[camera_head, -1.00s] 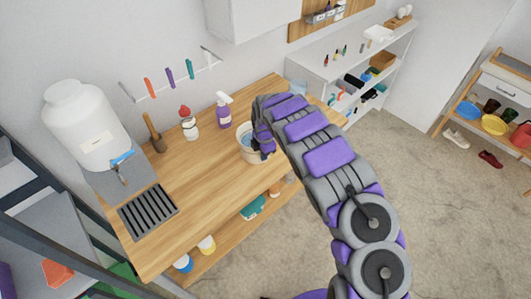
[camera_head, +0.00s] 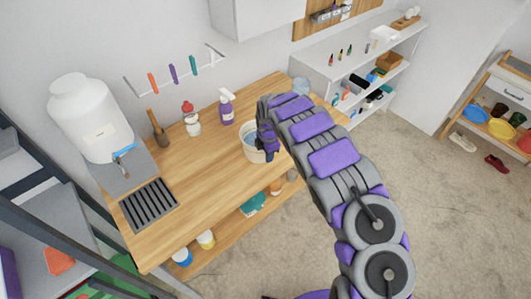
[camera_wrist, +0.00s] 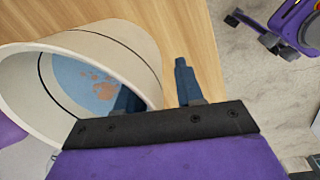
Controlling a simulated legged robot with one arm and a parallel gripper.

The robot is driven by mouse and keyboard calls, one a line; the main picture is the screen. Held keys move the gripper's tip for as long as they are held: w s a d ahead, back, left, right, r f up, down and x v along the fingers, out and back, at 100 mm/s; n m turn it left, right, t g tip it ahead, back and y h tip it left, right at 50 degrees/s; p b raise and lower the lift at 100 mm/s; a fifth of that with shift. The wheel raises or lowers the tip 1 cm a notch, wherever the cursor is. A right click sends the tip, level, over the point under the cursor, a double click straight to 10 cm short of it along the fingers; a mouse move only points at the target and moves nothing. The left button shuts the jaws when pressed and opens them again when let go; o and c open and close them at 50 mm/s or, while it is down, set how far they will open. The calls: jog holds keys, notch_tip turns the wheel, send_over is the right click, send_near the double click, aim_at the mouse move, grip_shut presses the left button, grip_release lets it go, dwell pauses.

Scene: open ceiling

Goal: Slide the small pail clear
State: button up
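The small pail (camera_head: 251,152) is cream-coloured and stands on the wooden counter near its front edge, right of the middle. Its blue inside has brownish patches in the wrist view, where its pale wall and rim (camera_wrist: 112,40) show close up. My gripper (camera_head: 268,153) is at the pail's right side, from above. In the wrist view my gripper (camera_wrist: 157,90) has one finger inside the pail and the other outside, with the wall between them. A gap shows between the wall and the outer finger. The fingertips are hidden in the head view.
The wooden counter (camera_head: 195,170) also holds a purple spray bottle (camera_head: 227,108), a red-capped bottle (camera_head: 192,121), a wooden-handled tool (camera_head: 157,130), a large white tank (camera_head: 92,118) and a dark drain grate (camera_head: 149,205). The counter left of the pail is clear.

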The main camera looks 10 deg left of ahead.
jog(key=shift+d, duration=0.15)
jog(key=shift+r, duration=0.1)
jog(key=shift+a+r, duration=0.2)
jog(key=shift+r, duration=0.05)
notch_tip(320, 180, up, 16)
jog(key=s+d+p, duration=0.1)
jog(key=shift+s+d+r, duration=0.15)
jog(key=shift+r, duration=0.1)
dwell(0.4)
